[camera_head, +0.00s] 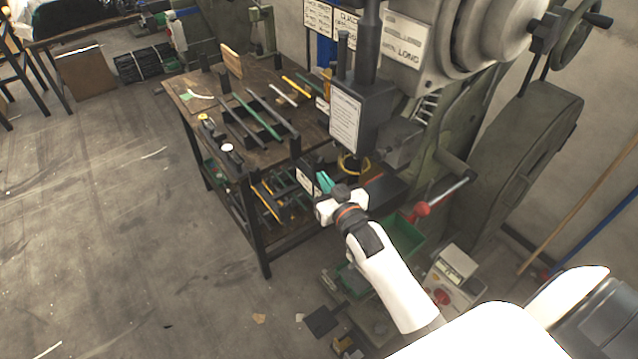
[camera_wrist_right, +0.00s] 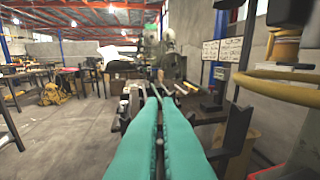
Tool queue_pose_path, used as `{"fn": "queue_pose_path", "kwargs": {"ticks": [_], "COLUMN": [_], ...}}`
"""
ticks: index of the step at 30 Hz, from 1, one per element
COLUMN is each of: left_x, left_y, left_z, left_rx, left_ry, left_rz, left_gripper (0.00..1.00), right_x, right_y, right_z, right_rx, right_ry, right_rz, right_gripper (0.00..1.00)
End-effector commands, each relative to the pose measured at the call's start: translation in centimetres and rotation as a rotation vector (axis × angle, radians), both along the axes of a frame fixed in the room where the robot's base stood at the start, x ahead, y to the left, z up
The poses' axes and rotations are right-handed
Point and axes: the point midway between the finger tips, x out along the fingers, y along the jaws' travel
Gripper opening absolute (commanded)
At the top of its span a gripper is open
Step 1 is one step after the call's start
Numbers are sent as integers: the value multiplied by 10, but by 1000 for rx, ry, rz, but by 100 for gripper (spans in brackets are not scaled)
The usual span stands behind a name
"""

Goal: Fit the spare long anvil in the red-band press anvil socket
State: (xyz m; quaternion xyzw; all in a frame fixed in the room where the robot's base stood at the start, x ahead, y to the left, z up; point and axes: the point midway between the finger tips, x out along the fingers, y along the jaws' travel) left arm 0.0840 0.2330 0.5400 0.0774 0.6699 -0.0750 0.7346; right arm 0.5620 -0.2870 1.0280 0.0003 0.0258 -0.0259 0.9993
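My right gripper (camera_head: 323,182) has teal fingers and is beside the lower part of a large grey-green press (camera_head: 400,140). The fingers also show in the wrist view (camera_wrist_right: 160,100), close together with a narrow gap; I cannot tell whether something thin is between them. A yellow ring (camera_head: 343,166) on the press is just above and right of the fingers; a yellow band (camera_wrist_right: 280,86) shows close at the right of the wrist view. I cannot make out a red band, its socket or the spare long anvil. My left gripper is not in view.
A wooden workbench (camera_head: 185,95) with several bars and tools stands left of the press. A LONG sign (camera_head: 403,40) hangs above. The floor at left is open.

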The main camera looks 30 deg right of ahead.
Motion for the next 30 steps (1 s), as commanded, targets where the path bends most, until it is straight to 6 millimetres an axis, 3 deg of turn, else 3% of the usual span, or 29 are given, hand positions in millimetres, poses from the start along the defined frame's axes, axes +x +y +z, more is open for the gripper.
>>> {"fn": "queue_pose_path", "kwargs": {"ticks": [30], "left_x": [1], "left_y": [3], "left_z": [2], "left_rx": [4], "left_ry": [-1], "left_rz": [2], "left_gripper": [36], "right_x": [9], "right_y": [-61], "right_z": [2], "right_rx": [-1], "right_ry": [-5], "right_rz": [0], "right_gripper": [0]}}
